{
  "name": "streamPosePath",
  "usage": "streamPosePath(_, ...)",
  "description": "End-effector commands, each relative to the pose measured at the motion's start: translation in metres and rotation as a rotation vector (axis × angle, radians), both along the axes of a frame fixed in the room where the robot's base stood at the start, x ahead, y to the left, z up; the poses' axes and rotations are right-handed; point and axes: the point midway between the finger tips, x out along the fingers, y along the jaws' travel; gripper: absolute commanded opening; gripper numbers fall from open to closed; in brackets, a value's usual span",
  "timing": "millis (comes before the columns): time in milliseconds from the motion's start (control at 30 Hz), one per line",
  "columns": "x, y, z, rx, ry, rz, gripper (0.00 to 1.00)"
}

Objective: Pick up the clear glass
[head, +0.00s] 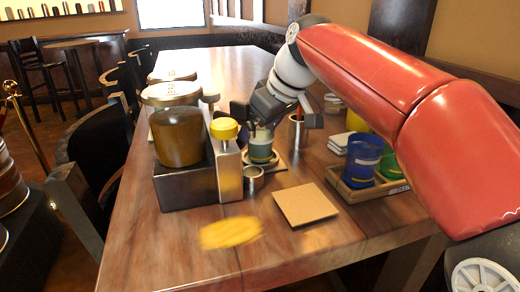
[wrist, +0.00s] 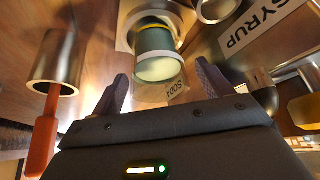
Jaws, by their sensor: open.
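A small glass (head: 262,150) with a pale, see-through-looking upper part and a dark green band stands on a light square coaster on the table, in the middle of the head view. It also shows in the wrist view (wrist: 157,42), just beyond the fingers. My gripper (head: 275,118) is open above and around the top of this glass in the head view. In the wrist view the two fingertips (wrist: 162,76) are spread on either side of its near end, with nothing between them gripped. Whether a finger touches the glass I cannot tell.
A metal cup (head: 298,133) with an orange-handled tool is close on the right. A metal box with a brown jar (head: 180,137) and a yellow-capped container (head: 228,165) stand left; a small metal cup (head: 253,179) is in front. A tray (head: 350,190) of colored glasses is right. A square mat (head: 305,205) lies nearer.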

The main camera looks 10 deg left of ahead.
Motion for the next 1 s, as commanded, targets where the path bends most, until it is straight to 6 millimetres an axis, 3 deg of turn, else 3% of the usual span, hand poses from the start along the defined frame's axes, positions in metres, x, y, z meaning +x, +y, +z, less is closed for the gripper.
streamPosePath(100, 0.0, 0.0, 0.0, 0.0, 0.0, 0.0, 0.77)
streamPosePath(567, 0.0, 0.0, 0.001, 0.001, -0.002, 0.0, 0.18)
streamPosePath(833, 0.0, 0.0, 0.005, 0.001, -0.002, 0.0, 0.18)
streamPosePath(1000, 0.0, 0.0, 0.022, 0.002, -0.004, 0.001, 0.18)
